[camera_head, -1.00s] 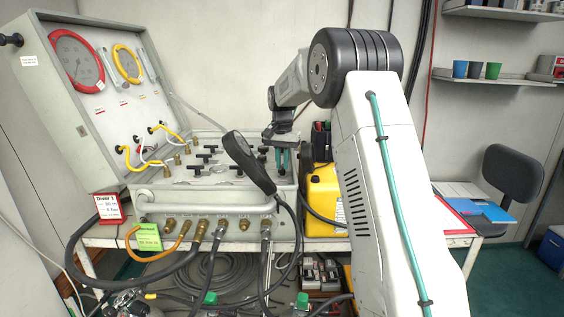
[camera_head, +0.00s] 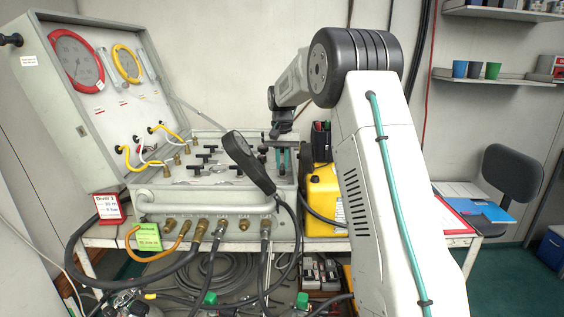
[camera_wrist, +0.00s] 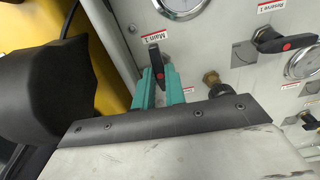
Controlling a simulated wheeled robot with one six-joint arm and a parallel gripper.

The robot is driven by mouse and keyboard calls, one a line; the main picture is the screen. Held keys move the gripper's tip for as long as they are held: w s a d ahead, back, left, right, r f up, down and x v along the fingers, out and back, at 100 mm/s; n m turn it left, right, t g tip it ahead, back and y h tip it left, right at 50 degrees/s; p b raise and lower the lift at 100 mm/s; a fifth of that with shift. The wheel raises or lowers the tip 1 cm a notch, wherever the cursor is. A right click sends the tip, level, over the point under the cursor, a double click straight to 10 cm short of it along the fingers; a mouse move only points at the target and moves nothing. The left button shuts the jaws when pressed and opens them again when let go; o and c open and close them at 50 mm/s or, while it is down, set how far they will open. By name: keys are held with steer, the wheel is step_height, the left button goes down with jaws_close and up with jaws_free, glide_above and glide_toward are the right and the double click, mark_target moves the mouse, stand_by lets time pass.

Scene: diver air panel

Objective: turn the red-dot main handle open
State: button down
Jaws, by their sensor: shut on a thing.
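The main handle (camera_wrist: 155,62) is a black lever with a red dot, beside the label "Main 1" in the wrist view. It stands roughly across its label. My gripper (camera_wrist: 155,88) has its teal fingers shut on the handle's near part, one on each side. In the head view my gripper (camera_head: 279,160) points down at the right end of the valve panel (camera_head: 170,175). The handle cannot be made out clearly there.
In the wrist view a second red-dot handle (camera_wrist: 285,42), at "Reserve 1", lies roughly along its label. Gauges and a brass fitting (camera_wrist: 211,78) are close by. In the head view a black handheld gauge (camera_head: 247,162) stands just left of my gripper; a yellow container (camera_head: 325,205) is right.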

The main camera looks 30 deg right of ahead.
mark_target(282, 166)
steer(key=c, duration=1.5)
jaws_free()
steer(key=shift+o, duration=0.2)
steer(key=shift+r, duration=3.95)
